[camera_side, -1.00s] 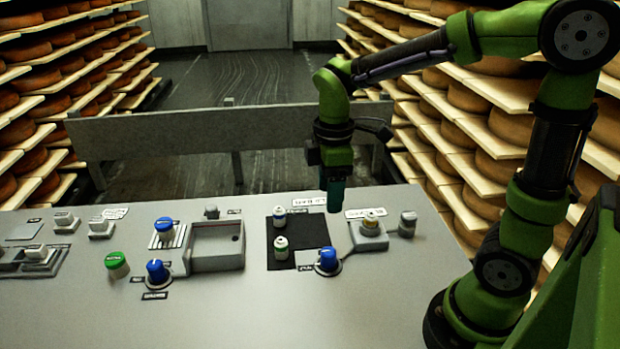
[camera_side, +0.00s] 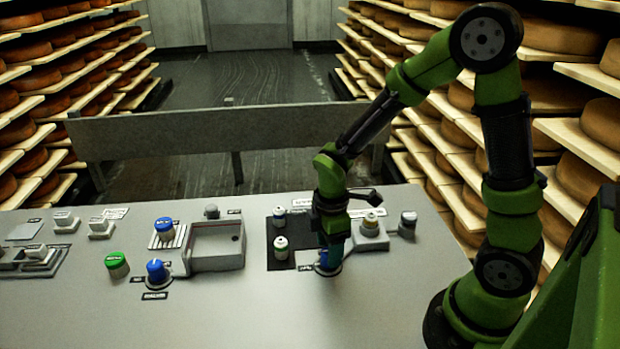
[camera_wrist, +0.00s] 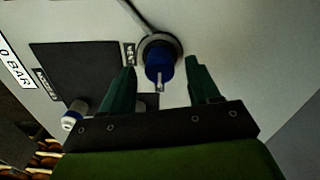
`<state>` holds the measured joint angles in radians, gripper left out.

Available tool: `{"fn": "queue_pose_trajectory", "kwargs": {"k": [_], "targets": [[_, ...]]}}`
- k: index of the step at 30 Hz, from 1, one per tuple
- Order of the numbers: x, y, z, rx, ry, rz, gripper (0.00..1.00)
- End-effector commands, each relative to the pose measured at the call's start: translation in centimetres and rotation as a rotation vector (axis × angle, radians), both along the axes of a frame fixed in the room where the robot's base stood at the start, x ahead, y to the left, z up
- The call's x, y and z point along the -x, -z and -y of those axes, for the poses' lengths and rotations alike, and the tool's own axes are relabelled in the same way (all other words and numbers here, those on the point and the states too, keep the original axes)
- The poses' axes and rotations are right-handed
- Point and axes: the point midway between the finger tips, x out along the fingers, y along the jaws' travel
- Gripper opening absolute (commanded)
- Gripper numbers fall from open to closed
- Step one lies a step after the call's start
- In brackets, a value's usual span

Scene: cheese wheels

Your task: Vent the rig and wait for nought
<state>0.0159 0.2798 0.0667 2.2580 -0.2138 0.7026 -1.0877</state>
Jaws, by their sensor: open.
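The blue knob (camera_wrist: 160,65) with a white pointer line sits on a round grey base beside the black pad. In the wrist view it stands between the two green fingers of my gripper (camera_wrist: 160,85), with a gap on each side. In the side view my gripper (camera_side: 329,262) is low over this knob and hides most of it. My gripper is open and holds nothing. A grey block with a small capped fitting (camera_side: 371,222) stands just right of my gripper. A label reading "0 BAR" (camera_wrist: 14,68) shows in the wrist view.
A grey post (camera_side: 408,221) stands at right. The panel's front is clear.

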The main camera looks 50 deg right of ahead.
Motion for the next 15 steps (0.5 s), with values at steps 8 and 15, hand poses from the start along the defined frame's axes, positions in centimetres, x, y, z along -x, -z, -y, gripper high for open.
{"fn": "queue_pose_trajectory", "kwargs": {"k": [8,15], "targets": [[0.0,2.1,0.0,0.0,0.001,0.0,0.61],[0.0,2.1,0.0,0.0,0.001,0.001,0.61]]}}
